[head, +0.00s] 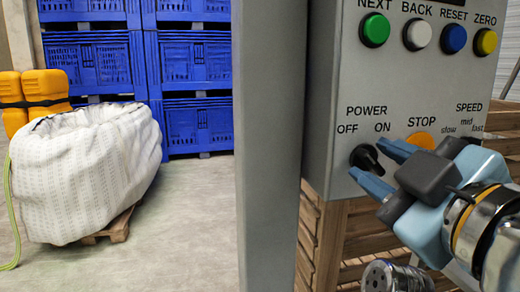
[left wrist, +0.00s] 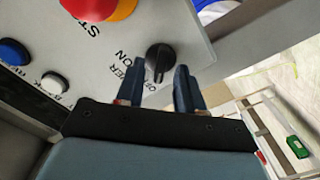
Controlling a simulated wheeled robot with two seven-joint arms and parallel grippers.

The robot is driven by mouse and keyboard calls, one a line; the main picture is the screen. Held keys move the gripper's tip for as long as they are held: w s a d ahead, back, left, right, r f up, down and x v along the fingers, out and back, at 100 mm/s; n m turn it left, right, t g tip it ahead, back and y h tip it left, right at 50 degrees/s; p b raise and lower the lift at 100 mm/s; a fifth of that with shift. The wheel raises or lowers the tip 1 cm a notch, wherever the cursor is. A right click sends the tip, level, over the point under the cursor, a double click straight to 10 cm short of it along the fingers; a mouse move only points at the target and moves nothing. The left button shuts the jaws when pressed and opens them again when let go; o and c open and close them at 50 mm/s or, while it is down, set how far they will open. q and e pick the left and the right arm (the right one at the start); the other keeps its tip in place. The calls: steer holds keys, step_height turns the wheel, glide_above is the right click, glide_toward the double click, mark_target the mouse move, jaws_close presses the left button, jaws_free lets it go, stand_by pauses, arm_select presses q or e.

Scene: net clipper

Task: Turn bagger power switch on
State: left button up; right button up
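The black power knob (head: 364,157) sits on the grey control panel (head: 345,100), below the labels POWER, OFF and ON. I cannot tell clearly which label it points to. My left gripper (head: 380,166) has its blue fingers apart, one above right of the knob and one below it. In the left wrist view the knob (left wrist: 160,58) shows in the gap between the fingertips of the left gripper (left wrist: 160,78), near their ends. I cannot tell whether either finger touches it. My right gripper is not in view.
An orange-based STOP button (head: 421,140) is close to the gripper, partly hidden; its red top shows in the left wrist view. Coloured buttons line the panel's top. A grey post (head: 270,150) stands left of the panel. A white sack (head: 85,175) and blue crates (head: 195,125) are farther back.

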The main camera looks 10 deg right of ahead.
arm_select(q)
jaws_close()
